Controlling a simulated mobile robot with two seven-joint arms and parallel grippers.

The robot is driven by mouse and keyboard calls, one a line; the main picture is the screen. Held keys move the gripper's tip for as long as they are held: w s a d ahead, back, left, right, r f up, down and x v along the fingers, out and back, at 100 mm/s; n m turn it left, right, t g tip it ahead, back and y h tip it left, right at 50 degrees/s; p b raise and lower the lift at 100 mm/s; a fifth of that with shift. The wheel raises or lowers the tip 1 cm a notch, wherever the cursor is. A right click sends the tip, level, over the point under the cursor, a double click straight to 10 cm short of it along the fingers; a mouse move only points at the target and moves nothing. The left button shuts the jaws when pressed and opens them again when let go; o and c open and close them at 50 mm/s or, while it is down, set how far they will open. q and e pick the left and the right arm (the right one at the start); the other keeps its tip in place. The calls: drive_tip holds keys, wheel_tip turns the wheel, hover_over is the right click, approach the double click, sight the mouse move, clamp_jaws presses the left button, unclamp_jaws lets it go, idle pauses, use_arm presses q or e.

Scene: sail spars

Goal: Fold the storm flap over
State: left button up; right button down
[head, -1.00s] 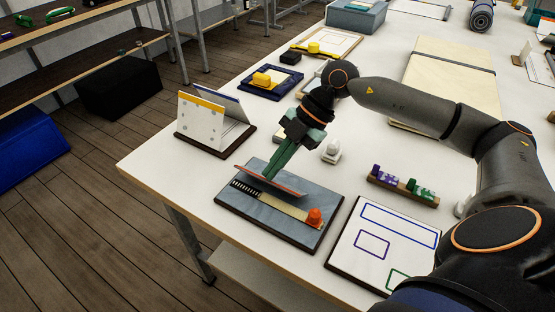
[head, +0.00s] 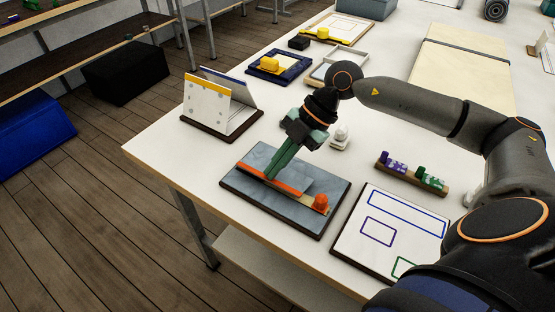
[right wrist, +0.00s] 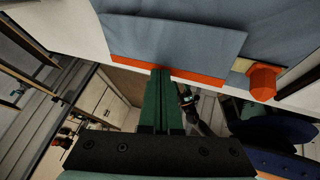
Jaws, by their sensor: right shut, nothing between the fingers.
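The storm flap (head: 294,179) is a grey-blue cloth panel with an orange edge band, on a grey board (head: 322,228) with a dark rim. It lies over most of the beige strip, looking flat or nearly so; the strip's right end (head: 305,201) shows beside an orange knob (head: 321,202). My right gripper (head: 268,177) is shut and empty, its green fingertips at the orange band. In the right wrist view the flap (right wrist: 175,32) lies just beyond the fingertips (right wrist: 162,73); whether they touch it I cannot tell. My left gripper is not in view.
A white stand with a yellow edge (head: 207,98) is behind on the left. A white board with coloured outlines (head: 385,262) lies to the right. A small white piece (head: 341,138) and a rack with purple and green pieces (head: 411,174) stand behind. The table's front edge is close.

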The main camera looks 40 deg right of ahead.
drive_tip(key=shift+f, duration=0.15)
drive_tip(key=shift+f, duration=0.2)
drive_tip(key=p+v, duration=0.4)
drive_tip(key=v, duration=0.3)
drive_tip(key=shift+r, duration=0.1)
drive_tip(key=shift+s+d+r+p, duration=0.1)
drive_tip(key=shift+d+r+p, duration=0.2)
